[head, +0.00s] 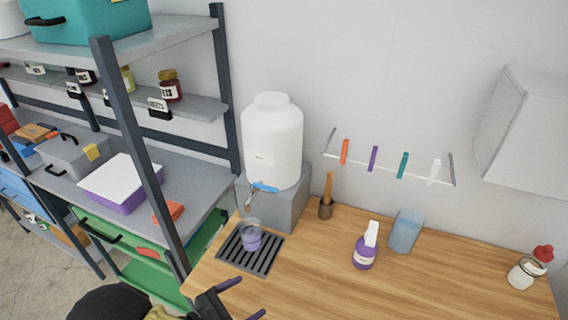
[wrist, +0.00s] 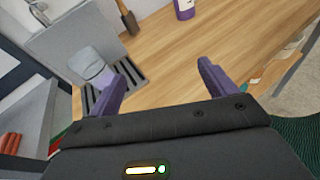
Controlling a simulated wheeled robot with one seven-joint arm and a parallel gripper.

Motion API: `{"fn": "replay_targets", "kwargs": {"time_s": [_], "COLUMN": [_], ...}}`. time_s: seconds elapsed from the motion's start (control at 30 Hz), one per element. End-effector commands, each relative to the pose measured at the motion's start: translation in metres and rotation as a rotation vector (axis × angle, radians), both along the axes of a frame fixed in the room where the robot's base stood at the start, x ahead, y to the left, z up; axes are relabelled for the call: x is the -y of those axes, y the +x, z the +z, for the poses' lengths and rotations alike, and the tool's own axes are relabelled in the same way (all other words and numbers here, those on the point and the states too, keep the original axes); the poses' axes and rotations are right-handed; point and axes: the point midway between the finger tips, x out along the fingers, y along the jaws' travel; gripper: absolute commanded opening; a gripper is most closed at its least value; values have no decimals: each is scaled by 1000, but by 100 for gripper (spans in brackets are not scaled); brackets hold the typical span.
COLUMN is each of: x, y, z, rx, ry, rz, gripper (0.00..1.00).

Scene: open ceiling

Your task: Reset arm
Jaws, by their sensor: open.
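My gripper (head: 246,300) is low in the head view, over the front left edge of the wooden counter (head: 320,265). In the wrist view its two purple fingers (wrist: 162,88) are spread apart with nothing between them. A clear cup with purple in its lower part (head: 251,238) stands on the dark slotted drip tray (head: 232,256). The cup also shows in the wrist view (wrist: 90,66), beyond the left finger and apart from it. The white dispenser tank (head: 272,140) with a blue tap (head: 264,187) sits on a grey block (head: 288,207) behind the cup.
A shelf rack (head: 140,165) stands close on the left. The counter's front middle is clear.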

Motion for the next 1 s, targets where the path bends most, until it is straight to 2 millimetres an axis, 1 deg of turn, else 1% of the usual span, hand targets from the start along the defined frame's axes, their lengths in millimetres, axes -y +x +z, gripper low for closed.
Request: {"fn": "replay_targets", "kwargs": {"time_s": [0.03,0.17,0.2,0.4,0.6,0.67,0.87,1.0], "x": [11,41,52,102,139,148,177,198], "y": [4,10,11,10,5,4,2,3], "z": [3,11,14,29,47,53,76,95], "rx": [-14,-53,-65,-89,-48,-24,107,243], "ry": [35,154,200,462,741,823,1105,1298], "rz": [-53,-214,-275,-586,-874,-955,-1204,-1356], "gripper": [84,84,84,84,84,84,84,84]}}
